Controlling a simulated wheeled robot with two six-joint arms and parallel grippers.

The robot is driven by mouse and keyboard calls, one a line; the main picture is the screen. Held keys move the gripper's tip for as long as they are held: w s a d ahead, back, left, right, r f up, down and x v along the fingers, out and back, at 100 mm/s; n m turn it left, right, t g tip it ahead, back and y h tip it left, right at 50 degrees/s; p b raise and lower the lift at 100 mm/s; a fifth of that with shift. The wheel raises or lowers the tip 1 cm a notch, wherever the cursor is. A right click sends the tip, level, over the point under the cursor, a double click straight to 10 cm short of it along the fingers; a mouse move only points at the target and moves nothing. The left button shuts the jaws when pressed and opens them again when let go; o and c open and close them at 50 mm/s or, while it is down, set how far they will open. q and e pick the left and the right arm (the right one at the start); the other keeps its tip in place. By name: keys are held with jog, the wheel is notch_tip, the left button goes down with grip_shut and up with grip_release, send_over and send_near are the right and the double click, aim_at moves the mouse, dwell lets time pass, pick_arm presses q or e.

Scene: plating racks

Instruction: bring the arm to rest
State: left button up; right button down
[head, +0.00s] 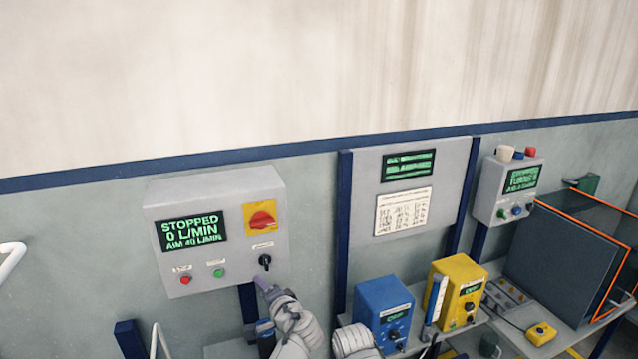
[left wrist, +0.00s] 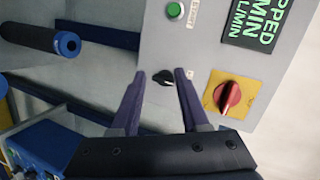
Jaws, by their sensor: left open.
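My left gripper (head: 265,285) is at the lower right of a grey control box in the head view, just below its black selector knob (head: 265,261). In the left wrist view the two fingers of the gripper (left wrist: 160,78) are spread apart, with the black knob (left wrist: 163,78) showing between their tips. Nothing is held. Whether a finger touches the knob cannot be told. The grey control box (head: 215,262) has a screen reading STOPPED 0 L/MIN, AIM 40 L/MIN.
The box also bears a red rotary switch (head: 262,219) on a yellow plate, a red button (head: 185,280) and a green button (head: 218,273). A blue unit (head: 383,305) and a yellow unit (head: 460,288) stand on the bench to the right. A white bent rail (head: 12,258) is at the left edge.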

pick_arm(q)
jog(key=s+d+f+n+g+h+b, duration=0.1)
jog(key=s+f+n+g+b, duration=0.2)
jog(key=f, duration=0.6)
jog(key=s+d+f+n+g+h+b, duration=0.1)
jog(key=s+d+f+g+h+b, duration=0.25)
jog(key=f, duration=0.65)
jog(key=s+d+f+g+h+b, duration=0.2)
jog(key=s+d+f+g+b, duration=0.3)
jog(key=s+f, duration=0.5)
jog(key=s+d+g, duration=0.1)
jog(key=s, duration=0.2)
jog(key=shift+s+d+f+n, duration=0.2)
jog(key=shift+s+d+n, duration=0.1)
jog(key=shift+d, duration=0.05)
pick_arm(e)
notch_tip(320, 180, down, 14)
